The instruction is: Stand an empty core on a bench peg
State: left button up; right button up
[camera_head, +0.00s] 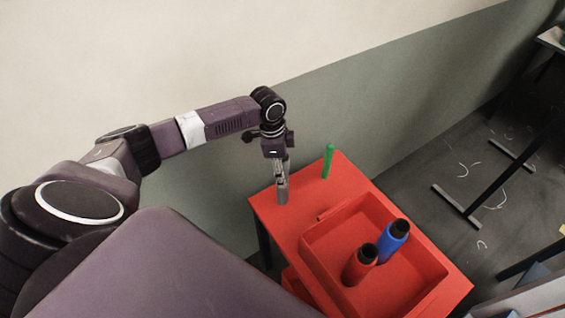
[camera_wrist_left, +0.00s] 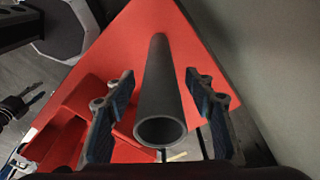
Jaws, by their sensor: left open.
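A grey hollow core (camera_head: 283,192) stands upright near the left corner of the red bench (camera_head: 273,214). My left gripper (camera_head: 281,171) is above it, pointing down, with its fingers around the core's upper part. In the left wrist view the core (camera_wrist_left: 160,85) runs between the two spread fingers (camera_wrist_left: 160,112), its open end facing the camera. A gap shows on each side, so the fingers look apart from it. The core's foot is small in view, and I cannot tell whether a peg is inside. My right gripper is not in view.
A red tray (camera_head: 322,262) on the bench holds a red cylinder (camera_head: 358,268) and a blue cylinder (camera_head: 391,244), both with dark tops. A slim green upright object (camera_head: 328,161) stands near the back corner. A wall (camera_head: 350,110) rises close behind the bench.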

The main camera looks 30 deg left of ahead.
pick_arm(q)
notch_tip(320, 180, up, 12)
jog(key=a, duration=0.1)
jog(key=shift+s+a, duration=0.2)
jog(key=shift+s, duration=0.25)
jog(key=shift+f, duration=0.1)
dwell(0.5)
